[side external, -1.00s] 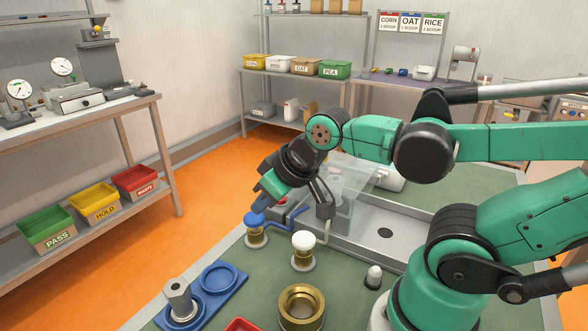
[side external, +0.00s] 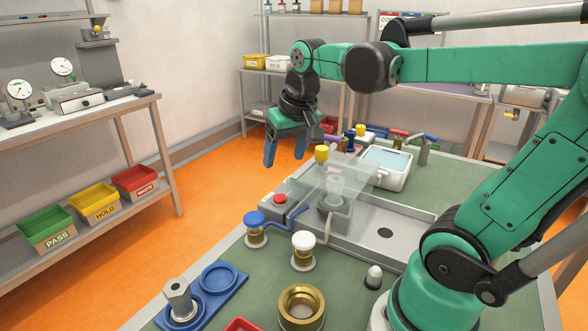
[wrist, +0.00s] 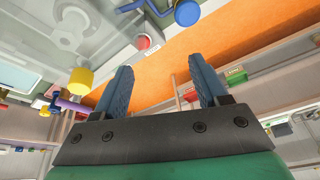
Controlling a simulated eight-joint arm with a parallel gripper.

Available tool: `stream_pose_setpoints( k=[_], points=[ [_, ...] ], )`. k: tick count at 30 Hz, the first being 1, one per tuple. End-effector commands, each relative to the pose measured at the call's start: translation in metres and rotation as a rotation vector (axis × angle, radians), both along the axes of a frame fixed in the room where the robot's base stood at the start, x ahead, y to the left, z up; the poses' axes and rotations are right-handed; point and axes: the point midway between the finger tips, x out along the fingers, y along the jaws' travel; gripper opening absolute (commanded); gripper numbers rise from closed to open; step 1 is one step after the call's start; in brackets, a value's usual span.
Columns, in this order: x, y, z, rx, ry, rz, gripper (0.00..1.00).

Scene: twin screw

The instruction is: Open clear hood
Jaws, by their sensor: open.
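The clear hood (side external: 352,174) is a see-through panel over the grey machine in the middle of the bench. A small clear cup on a grey base (side external: 334,205) shows through or beside it. Whether the hood is fully lowered is hard to tell. The hood area also shows blurred at the upper left of the wrist view (wrist: 75,28). My gripper (side external: 285,154) is open and empty, with blue fingers pointing down, above and behind the hood's left side and apart from it. Both fingers show in the wrist view (wrist: 160,66) with nothing between them.
A yellow knob (side external: 321,153) stands at the hood's far edge, right of my gripper. A red button (side external: 279,199) sits on the machine's left. Blue-capped (side external: 254,219) and white-capped (side external: 303,241) fittings stand in front. A white water tub (side external: 384,167) is at right.

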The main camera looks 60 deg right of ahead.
Motion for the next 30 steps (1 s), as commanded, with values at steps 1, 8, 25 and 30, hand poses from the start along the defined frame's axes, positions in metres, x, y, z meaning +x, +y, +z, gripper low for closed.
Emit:
stream_pose_setpoints(
  k=[1,8,25,30],
  points=[
    [0.002,-0.023,0.007,0.026,0.05,-0.096,0.67],
    [-0.01,-0.094,0.021,0.142,0.233,-0.414,0.67],
    [-0.015,-0.111,-0.025,0.175,0.279,-0.489,0.67],
    [-0.015,-0.11,-0.033,0.174,0.278,-0.488,0.67]
  ],
)
